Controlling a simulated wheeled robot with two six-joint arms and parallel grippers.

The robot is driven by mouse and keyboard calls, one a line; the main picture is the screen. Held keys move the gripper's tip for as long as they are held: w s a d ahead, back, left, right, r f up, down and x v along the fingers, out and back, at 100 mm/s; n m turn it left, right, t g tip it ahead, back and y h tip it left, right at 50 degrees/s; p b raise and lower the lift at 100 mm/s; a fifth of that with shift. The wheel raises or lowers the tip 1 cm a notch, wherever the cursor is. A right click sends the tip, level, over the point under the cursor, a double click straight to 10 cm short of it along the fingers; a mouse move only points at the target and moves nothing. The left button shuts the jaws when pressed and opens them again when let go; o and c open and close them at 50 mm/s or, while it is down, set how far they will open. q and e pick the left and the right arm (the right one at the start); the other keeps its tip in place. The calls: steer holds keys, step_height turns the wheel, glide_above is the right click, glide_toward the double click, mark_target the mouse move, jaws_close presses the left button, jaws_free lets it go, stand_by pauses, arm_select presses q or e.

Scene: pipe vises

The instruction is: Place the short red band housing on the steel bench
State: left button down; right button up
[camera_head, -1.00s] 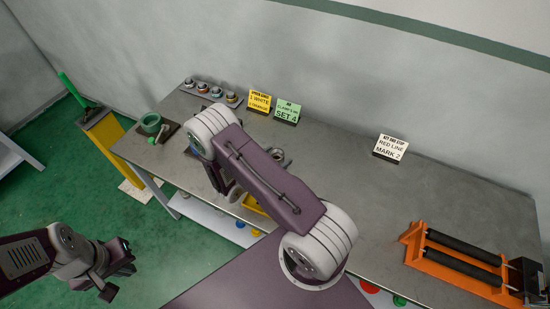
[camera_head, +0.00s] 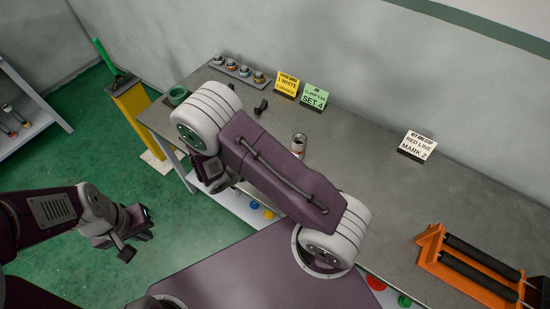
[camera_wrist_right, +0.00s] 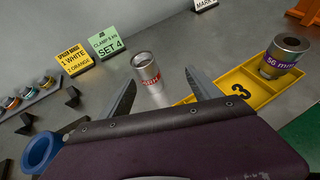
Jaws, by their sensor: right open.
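The short red band housing (camera_head: 299,145) is a silver cylinder with a red marking low on its side. It stands upright on the steel bench (camera_head: 350,190). In the right wrist view the housing (camera_wrist_right: 147,76) stands beyond the fingertips of my right gripper (camera_wrist_right: 161,82), which is open and empty. In the head view my right arm hides most of that gripper. My left gripper (camera_head: 138,236) hangs over the green floor, away from the bench, with its fingers apart and nothing between them.
A yellow tray (camera_wrist_right: 233,97) marked 3 has a purple-banded housing (camera_wrist_right: 283,57) at its right end. Signs (camera_head: 314,97) and a rack of small fittings (camera_head: 240,72) stand at the back. An orange roller stand (camera_head: 468,270) is at the right. The bench's middle right is clear.

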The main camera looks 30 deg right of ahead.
steer(key=s+r+m+g+y, duration=0.1)
steer(key=s+m+g+y, duration=0.4)
steer(key=s+m, duration=0.3)
steer(key=w+a+r+m+t+y, duration=0.1)
steer(key=a+r+m+t+y, duration=0.3)
steer(key=a+m+y, duration=0.3)
steer(key=m, duration=0.4)
steer(key=shift+r+m+y, duration=0.2)
steer(key=shift+m+y, duration=0.1)
steer(key=shift+m, duration=0.1)
